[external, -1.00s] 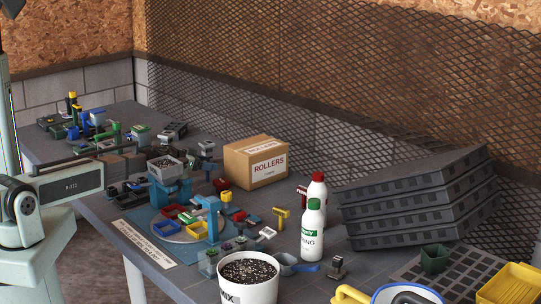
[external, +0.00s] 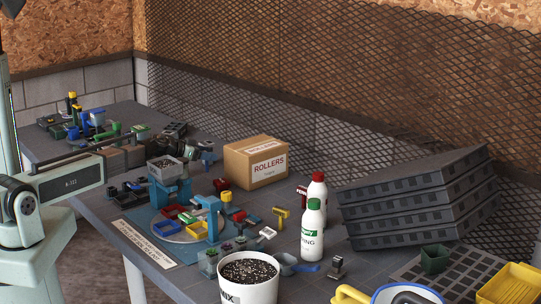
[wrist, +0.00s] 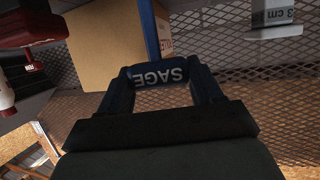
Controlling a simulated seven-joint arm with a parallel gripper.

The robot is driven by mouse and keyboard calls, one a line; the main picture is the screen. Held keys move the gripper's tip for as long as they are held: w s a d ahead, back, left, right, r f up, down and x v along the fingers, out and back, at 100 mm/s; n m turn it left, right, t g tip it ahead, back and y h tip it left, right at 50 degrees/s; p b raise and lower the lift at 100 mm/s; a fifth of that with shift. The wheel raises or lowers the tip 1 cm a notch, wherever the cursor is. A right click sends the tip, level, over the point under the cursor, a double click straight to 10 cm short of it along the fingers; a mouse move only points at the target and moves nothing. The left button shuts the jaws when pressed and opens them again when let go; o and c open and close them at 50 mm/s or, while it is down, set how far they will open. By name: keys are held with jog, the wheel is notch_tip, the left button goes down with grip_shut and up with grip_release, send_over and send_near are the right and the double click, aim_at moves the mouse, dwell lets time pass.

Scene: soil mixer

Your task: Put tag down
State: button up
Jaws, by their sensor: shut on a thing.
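The tag is a dark blue piece with white letters "SAGE" (wrist: 160,75), upside down in the wrist view. My gripper (wrist: 161,86) is shut on it, with a dark finger at each end of the tag. The tag is held close in front of the camera, with the cardboard box and wire mesh behind it. I cannot tell whether it touches any surface. In the external view my arm reaches over the bench from the left, but the tag and fingertips cannot be made out clearly.
The cardboard "ROLLERS" box (external: 255,162) stands mid-bench. A round turntable (external: 181,235) with coloured trays is in front. Two bottles (external: 313,230), a soil bucket (external: 248,280) and stacked dark trays (external: 415,197) stand to the right. A grey "3 cm" piece (wrist: 275,17) is upper right in the wrist view.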

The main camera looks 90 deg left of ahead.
notch_tip(320, 180, up, 5)
jog(key=shift+r, duration=0.2)
jog(key=shift+w+d+r, duration=0.15)
jog(key=shift+w+r, duration=0.05)
jog(key=shift+w, duration=0.05)
jog(key=w+d+r+m+h, duration=0.1)
jog(key=w+d+r, duration=0.1)
jog(key=w+r, duration=0.3)
notch_tip(320, 180, up, 10)
jog(key=r+m+t+h, duration=0.1)
jog(key=h, duration=0.1)
send_over(265, 145)
jog(key=shift+y, duration=0.3)
jog(key=shift+d+f, duration=0.2)
jog(key=shift+f, duration=5.5)
jog(key=shift+f, duration=0.1)
